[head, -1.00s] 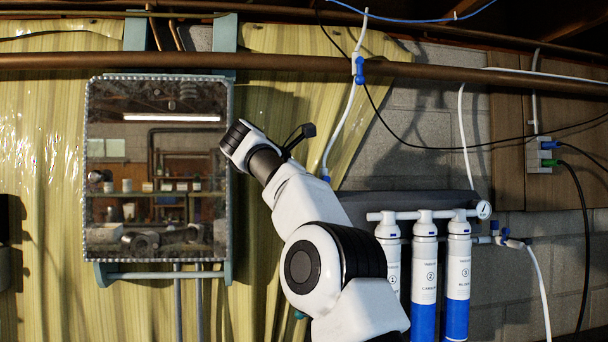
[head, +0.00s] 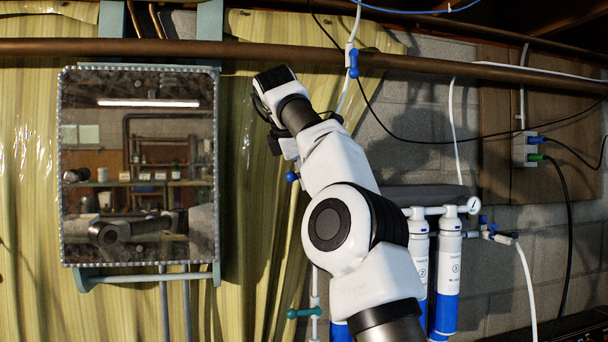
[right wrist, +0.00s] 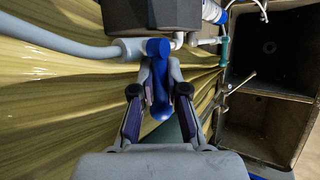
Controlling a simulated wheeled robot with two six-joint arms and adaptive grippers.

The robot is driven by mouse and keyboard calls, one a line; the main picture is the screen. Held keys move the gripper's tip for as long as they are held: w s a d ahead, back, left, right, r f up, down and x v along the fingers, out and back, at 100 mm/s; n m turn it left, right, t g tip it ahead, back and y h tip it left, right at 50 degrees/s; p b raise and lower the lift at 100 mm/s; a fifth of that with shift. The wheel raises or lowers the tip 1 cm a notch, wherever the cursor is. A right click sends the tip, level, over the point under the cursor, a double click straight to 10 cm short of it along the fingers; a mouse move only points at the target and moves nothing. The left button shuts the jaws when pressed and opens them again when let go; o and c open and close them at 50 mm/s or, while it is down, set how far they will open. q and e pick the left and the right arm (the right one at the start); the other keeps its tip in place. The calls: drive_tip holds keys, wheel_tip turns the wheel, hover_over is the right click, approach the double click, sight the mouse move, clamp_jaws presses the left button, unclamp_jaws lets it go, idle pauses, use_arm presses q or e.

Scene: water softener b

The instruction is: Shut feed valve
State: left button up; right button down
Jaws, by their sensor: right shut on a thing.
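In the right wrist view, a blue valve lever (right wrist: 159,84) on a light grey pipe fitting stands between the two fingers of my right gripper (right wrist: 159,90). The fingers are shut on the lever, one on each side; its lower end shows below them. In the head view, my right arm reaches up to the wall and its wrist hides most of the gripper and lever. A blue lever end (head: 291,176) shows just left of the arm. I cannot read any label marking it as the feed valve. My left gripper is out of view.
Another blue valve (head: 353,63) sits on the upper white tube. A teal-handled valve (head: 304,313) is low beside my arm. A mirrored cabinet (head: 137,165) hangs at left. A sink (right wrist: 270,75) shows in the wrist view.

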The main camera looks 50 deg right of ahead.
drive_tip(key=shift+f, duration=0.25)
drive_tip(key=c, duration=1.2)
unclamp_jaws()
drive_tip(key=shift+w, duration=0.15)
drive_tip(key=shift+r, duration=0.15)
